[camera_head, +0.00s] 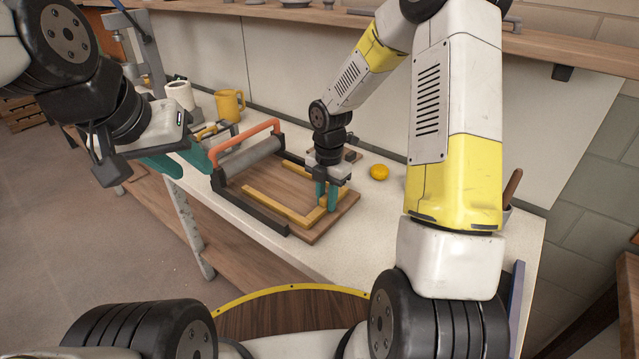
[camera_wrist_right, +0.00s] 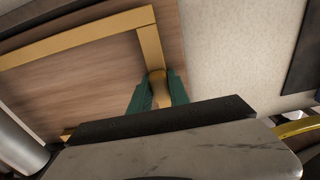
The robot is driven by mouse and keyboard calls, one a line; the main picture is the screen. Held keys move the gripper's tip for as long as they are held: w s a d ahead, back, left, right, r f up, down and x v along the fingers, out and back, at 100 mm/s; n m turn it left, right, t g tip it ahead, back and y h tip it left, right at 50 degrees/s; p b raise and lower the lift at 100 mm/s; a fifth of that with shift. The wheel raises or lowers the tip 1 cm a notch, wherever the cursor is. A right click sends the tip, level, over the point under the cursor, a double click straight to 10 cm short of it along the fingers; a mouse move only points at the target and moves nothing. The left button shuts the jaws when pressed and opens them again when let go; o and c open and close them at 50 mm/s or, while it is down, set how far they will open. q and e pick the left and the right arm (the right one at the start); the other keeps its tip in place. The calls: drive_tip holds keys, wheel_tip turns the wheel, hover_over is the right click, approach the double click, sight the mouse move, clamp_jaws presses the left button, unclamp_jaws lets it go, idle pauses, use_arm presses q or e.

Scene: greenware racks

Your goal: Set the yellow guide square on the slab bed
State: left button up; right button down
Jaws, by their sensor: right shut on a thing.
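The yellow guide square (camera_head: 283,211) is an angled flat frame over the wooden slab bed (camera_head: 268,184). It also shows in the right wrist view (camera_wrist_right: 151,45), over the bed's wood (camera_wrist_right: 85,75). My right gripper (camera_head: 326,200) is shut on one bar of the square near its corner; in the right wrist view the bar is between the teal fingertips (camera_wrist_right: 159,92). The square looks flat and close to the wood; I cannot tell whether it touches fully. My left gripper (camera_head: 180,162) is open and empty, left of the bed, its teal fingers apart.
A grey roller (camera_head: 250,158) with an orange handle (camera_head: 245,139) spans the bed's left part, between dark rails (camera_head: 262,213). A yellow-orange ball (camera_head: 379,172) lies right of my right gripper.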

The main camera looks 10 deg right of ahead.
drive_tip(key=c, duration=0.7)
unclamp_jaws()
drive_tip(key=shift+r, duration=0.15)
drive_tip(key=shift+w+d+r, duration=0.1)
drive_tip(key=shift+r, duration=2.75)
